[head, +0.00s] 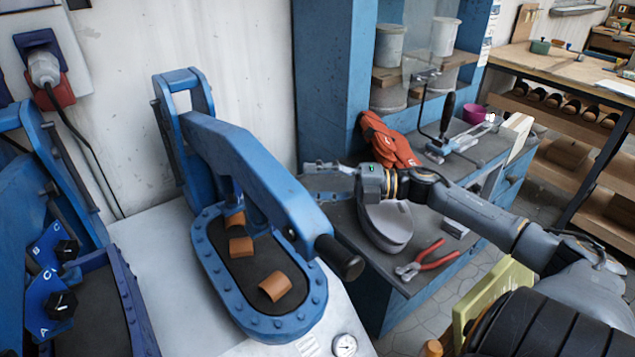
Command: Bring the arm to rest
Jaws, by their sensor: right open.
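My right arm (480,215) comes in from the right and reaches out over the grey bench top. My right gripper (328,181) points left, near the end of the blue press lever, and its fingers are apart with nothing seen between them. A grey sandal sole or last (386,225) lies on the bench just below the gripper; I cannot tell whether they touch. My left gripper is out of the picture.
A blue press (250,165) with a black handle (340,258) stands left of the gripper, with brown leather straps (275,286) on its bed. A blue shelf post (333,80) rises behind.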

